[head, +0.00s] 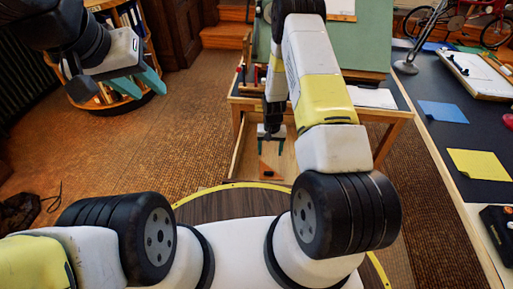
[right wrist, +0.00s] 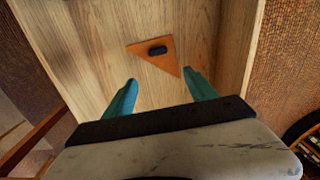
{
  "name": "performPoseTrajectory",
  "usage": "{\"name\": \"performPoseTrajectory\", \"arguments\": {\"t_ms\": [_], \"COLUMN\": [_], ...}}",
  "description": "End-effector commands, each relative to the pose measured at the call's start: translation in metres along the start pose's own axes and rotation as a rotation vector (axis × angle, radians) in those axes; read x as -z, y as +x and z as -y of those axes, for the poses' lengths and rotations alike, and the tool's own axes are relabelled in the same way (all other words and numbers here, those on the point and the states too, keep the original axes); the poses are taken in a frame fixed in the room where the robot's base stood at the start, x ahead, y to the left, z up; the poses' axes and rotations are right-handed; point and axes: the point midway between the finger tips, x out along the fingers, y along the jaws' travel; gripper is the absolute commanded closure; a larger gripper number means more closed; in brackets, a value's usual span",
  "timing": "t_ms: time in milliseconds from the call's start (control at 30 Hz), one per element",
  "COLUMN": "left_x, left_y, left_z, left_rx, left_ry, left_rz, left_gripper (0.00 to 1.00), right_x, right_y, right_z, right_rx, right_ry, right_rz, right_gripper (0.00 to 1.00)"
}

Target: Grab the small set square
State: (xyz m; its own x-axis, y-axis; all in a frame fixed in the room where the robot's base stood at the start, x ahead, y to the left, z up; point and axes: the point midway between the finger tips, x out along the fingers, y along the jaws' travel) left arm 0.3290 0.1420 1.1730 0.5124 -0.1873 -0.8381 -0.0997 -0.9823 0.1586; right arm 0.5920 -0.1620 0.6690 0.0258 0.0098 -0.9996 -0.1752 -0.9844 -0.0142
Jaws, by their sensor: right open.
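The small set square (right wrist: 169,61) is an orange triangle with a dark knob (right wrist: 157,50) on it. It lies flat on the wooden bottom of an open drawer (right wrist: 105,45). In the head view the set square (head: 270,173) shows low in the drawer. My right gripper (right wrist: 160,80) is open and empty, its teal fingers pointing down into the drawer. In the right wrist view the set square is just beyond the fingertips, with one corner between them. I see no contact. My left gripper (head: 143,86) is at upper left, fingers apart and empty, far from the drawer.
The drawer's side walls (right wrist: 240,50) stand on both sides of my right gripper. A green drafting board (head: 362,45) is above the drawer. A dark-topped bench (head: 450,120) with yellow and blue sheets runs along the right. A round bookshelf (head: 125,100) stands behind my left gripper.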

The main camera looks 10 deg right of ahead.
Motion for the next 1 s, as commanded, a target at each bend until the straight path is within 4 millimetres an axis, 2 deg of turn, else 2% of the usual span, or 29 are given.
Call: {"name": "performPoseTrajectory", "arguments": {"t_ms": [33, 100, 467, 700, 833, 1000], "left_x": [0.0, 0.0, 0.0, 0.0, 0.0, 0.0], "left_y": [0.0, 0.0, 0.0, 0.0, 0.0, 0.0], "left_z": [0.0, 0.0, 0.0, 0.0, 0.0, 0.0], "left_rx": [0.0, 0.0, 0.0, 0.0, 0.0, 0.0], "left_ry": [0.0, 0.0, 0.0, 0.0, 0.0, 0.0], "left_rz": [0.0, 0.0, 0.0, 0.0, 0.0, 0.0], "left_gripper": [0.64, 0.64, 0.64, 0.64, 0.64, 0.64], "right_x": [-0.006, -0.01, -0.015, -0.018, -0.017, -0.017], "right_y": [0.018, 0.032, 0.072, 0.107, 0.118, 0.119], "right_z": [-0.002, -0.003, -0.005, -0.009, -0.008, -0.008], "right_rx": [-0.007, -0.012, -0.015, -0.015, -0.014, -0.014], "right_ry": [0.0, 0.0, -0.001, 0.0, 0.0, 0.0], "right_rz": [0.013, 0.019, 0.025, 0.026, 0.025, 0.024], "right_gripper": [0.35, 0.35, 0.35, 0.35, 0.35, 0.35]}}
